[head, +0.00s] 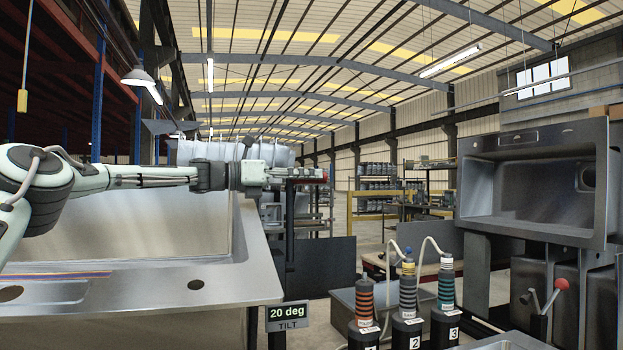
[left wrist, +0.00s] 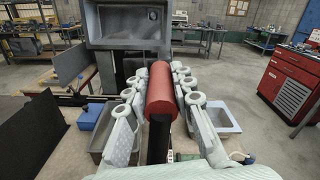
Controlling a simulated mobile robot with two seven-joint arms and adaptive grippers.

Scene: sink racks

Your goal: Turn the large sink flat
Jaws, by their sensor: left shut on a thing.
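A large grey steel sink (head: 240,262) fills the left of the head view. It has a deep basin, a wide rim and round holes, and a sign at its corner (head: 288,317) reads "20 deg TILT". My left gripper (head: 312,174) reaches across above the sink's right edge. In the left wrist view its fingers (left wrist: 158,95) lie on both sides of a thick red handle grip (left wrist: 160,88) on a black bar, and are shut on it. Only a bit of the red grip shows in the head view (head: 321,174). My right gripper is not in view.
Another steel sink (head: 525,190) stands on its side on a rack at the right; it also shows in the left wrist view (left wrist: 127,25). Several numbered bottles (head: 407,300) with hoses stand in front. A red-knobbed lever (head: 561,284) is at lower right. A red tool cabinet (left wrist: 292,85) stands farther off.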

